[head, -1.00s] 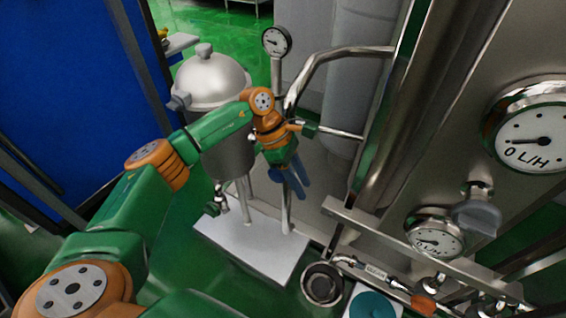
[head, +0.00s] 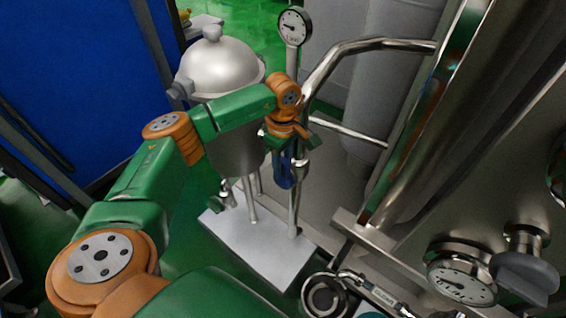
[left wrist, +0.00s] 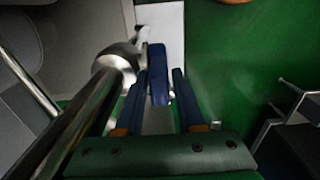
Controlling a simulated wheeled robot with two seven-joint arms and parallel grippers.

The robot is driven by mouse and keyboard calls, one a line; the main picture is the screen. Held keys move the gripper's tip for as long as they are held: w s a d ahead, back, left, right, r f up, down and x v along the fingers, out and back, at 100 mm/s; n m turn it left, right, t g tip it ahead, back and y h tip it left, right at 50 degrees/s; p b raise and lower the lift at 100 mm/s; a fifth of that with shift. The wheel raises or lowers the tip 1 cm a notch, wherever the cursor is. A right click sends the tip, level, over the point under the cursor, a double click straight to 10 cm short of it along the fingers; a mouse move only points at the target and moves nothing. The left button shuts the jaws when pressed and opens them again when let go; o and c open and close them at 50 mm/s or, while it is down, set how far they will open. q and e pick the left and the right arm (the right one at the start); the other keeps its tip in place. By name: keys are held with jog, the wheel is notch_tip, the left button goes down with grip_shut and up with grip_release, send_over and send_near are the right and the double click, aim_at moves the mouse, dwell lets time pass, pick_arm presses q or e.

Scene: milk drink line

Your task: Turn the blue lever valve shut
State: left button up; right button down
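The blue lever (left wrist: 157,75) shows in the left wrist view as a dark blue bar beside a shiny steel pipe fitting. My left gripper (left wrist: 160,80) has its two dark blue fingers apart, one on each side of the lever, with a gap visible on both sides. In the head view my left gripper (head: 284,172) points down beside the upright thin pipe. There the lever is hard to tell from the blue fingers and is partly hidden. My right gripper is in neither view.
A steel tank (head: 220,68) stands behind my left arm. A gauge (head: 293,26) tops the upright pipe, and a bent steel pipe (head: 350,48) runs right. A white base plate (head: 258,250) lies below. More gauges (head: 460,274) and valves are at the lower right.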

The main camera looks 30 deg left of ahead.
pick_arm(q)
grip_shut()
dwell(1.3)
